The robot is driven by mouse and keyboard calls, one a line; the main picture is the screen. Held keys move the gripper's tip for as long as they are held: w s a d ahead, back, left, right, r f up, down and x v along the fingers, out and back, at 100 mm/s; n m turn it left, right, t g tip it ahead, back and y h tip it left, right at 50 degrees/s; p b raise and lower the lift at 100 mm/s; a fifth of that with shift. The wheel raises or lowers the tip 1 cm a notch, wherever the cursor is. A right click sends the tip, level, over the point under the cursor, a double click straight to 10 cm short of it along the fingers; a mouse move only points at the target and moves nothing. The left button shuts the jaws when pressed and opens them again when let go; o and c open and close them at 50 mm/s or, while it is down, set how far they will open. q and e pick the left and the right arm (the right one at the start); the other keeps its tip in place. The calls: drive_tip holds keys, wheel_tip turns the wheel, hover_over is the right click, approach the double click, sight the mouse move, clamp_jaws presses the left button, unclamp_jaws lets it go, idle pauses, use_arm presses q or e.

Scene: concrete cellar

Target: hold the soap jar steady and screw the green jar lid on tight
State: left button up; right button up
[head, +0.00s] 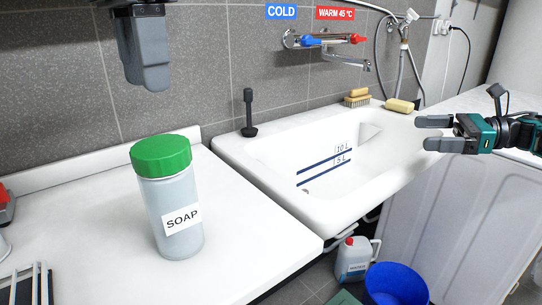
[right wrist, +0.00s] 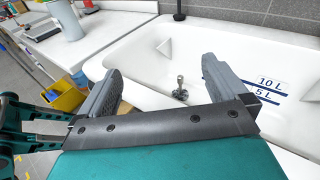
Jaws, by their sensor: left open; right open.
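The soap jar (head: 181,215) is a pale grey cylinder with a white SOAP label. It stands upright on the white counter left of the sink. The green jar lid (head: 161,155) sits level on its top; how tight it is cannot be told. My left gripper (head: 150,80) hangs pointing down above and behind the jar, open and apart from it. My right gripper (head: 428,134) is far to the right, over the sink's right side, open and empty. Its two fingers also show in the right wrist view (right wrist: 160,70), with nothing between them.
The white sink (head: 325,205) lies right of the counter (head: 100,225). A black plunger-like handle (head: 249,115) stands at its back left corner. Brushes (head: 357,97) and a sponge (head: 399,105) lie on its rear rim. A canister (head: 354,260) and blue bucket (head: 396,285) are on the floor.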

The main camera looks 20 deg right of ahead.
drive_tip(key=w+a+r+n+g+y, duration=0.1)
drive_tip(key=a+r+n+g, duration=0.2)
drive_tip(key=a, duration=0.5)
drive_tip(key=n+g, duration=0.3)
drive_tip(key=g, duration=0.3)
approach(170, 193)
drive_tip(key=w+d+f, duration=0.2)
drive_tip(key=w, duration=0.1)
drive_tip(key=shift+m, duration=0.3)
drive_tip(key=x, duration=1.2)
drive_tip(key=shift+w+a+r, duration=0.15)
drive_tip(key=shift+a, duration=0.05)
